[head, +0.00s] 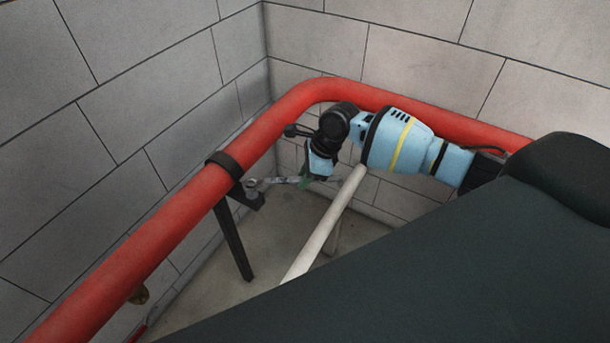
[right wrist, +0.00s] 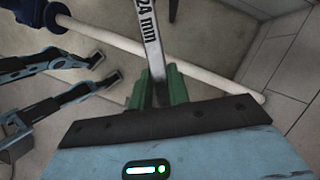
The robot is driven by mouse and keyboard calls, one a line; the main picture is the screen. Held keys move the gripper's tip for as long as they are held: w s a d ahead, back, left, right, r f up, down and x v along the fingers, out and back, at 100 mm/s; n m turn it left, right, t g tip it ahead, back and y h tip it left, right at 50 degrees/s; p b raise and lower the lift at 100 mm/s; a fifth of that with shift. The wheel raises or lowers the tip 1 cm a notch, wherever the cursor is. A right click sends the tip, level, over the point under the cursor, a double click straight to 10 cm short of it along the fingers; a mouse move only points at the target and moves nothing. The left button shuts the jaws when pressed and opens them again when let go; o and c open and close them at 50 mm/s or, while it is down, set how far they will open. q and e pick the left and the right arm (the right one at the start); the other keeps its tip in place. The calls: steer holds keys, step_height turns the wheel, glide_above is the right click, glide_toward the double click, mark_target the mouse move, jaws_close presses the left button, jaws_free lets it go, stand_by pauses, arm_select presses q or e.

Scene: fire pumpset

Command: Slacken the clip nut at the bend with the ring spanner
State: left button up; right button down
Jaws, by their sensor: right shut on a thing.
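The red pipe (head: 262,130) runs along the walls and turns at the bend in the corner. A black clip (head: 224,163) wraps it left of the bend, with a dark bracket below. My right gripper (head: 308,180) is shut on the ring spanner (head: 282,180), a grey metal bar. In the right wrist view the spanner (right wrist: 149,35) shows "24 mm" and sits between the green fingertips (right wrist: 158,90). Its far end (head: 252,185) lies at the bracket, by the clip's lower end. I cannot tell whether the ring is around the nut.
A pale pole (head: 325,226) slants across in front of the corner, just below my right wrist. It also shows in the right wrist view (right wrist: 195,77). A dark bracket leg (head: 234,243) stands under the pipe. Block walls (head: 130,90) close in the corner.

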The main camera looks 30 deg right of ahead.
arm_select(q)
steer(key=shift+s+f, duration=0.35)
steer(key=shift+f, duration=0.05)
arm_select(e)
steer(key=shift+f, duration=1.3)
